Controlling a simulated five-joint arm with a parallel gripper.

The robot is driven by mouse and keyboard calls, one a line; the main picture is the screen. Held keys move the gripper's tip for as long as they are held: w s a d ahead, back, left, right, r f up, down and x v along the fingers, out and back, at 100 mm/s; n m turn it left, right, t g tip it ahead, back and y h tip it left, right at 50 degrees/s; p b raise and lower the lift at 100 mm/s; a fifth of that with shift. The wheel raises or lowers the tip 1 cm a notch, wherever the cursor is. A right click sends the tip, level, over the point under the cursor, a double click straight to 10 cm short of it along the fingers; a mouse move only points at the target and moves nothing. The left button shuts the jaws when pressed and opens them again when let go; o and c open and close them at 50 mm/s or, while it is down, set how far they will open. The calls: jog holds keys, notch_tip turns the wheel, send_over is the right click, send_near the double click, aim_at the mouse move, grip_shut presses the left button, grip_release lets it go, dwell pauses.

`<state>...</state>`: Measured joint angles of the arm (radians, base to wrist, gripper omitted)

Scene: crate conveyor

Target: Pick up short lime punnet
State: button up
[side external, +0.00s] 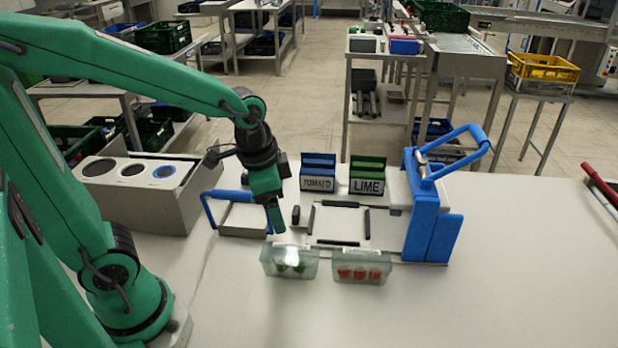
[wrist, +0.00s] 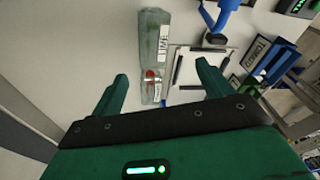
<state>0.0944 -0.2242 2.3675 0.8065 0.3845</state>
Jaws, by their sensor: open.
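A clear punnet with green limes (side external: 284,265) stands on the white table at the front, left of a clear punnet with red tomatoes (side external: 362,268). In the wrist view, a pale green punnet with a LIME label (wrist: 153,35) lies beyond the fingers, and a smaller clear punnet showing red (wrist: 150,90) is nearer. My gripper (side external: 276,222) points down above the table, just behind and above the lime punnet, apart from it. Its two fingers are spread and empty in the wrist view (wrist: 162,72). I cannot tell the punnets' heights exactly.
Behind the punnets are black frame bars (side external: 340,242), a blue TOMATO holder (side external: 318,170) and a green LIME holder (side external: 367,173). A blue lever device (side external: 432,225) stands right. A blue-handled tray (side external: 243,217) and a grey box with round holes (side external: 150,195) are left. The front right table is clear.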

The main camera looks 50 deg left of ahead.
aim_at(293, 253)
jog(key=f+m, duration=0.1)
jog(key=f, duration=0.1)
jog(key=w+d+f+m+g, duration=0.1)
jog(key=f, duration=0.2)
jog(key=w+d+f+m+g, duration=0.1)
jog(key=f, duration=0.1)
jog(key=shift+w+f+m, duration=0.25)
jog(key=shift+f+m, duration=0.05)
jog(key=shift+f, duration=0.1)
jog(key=shift+f, duration=1.25)
jog(key=shift+f, duration=2.6)
jog(key=c, duration=1.1)
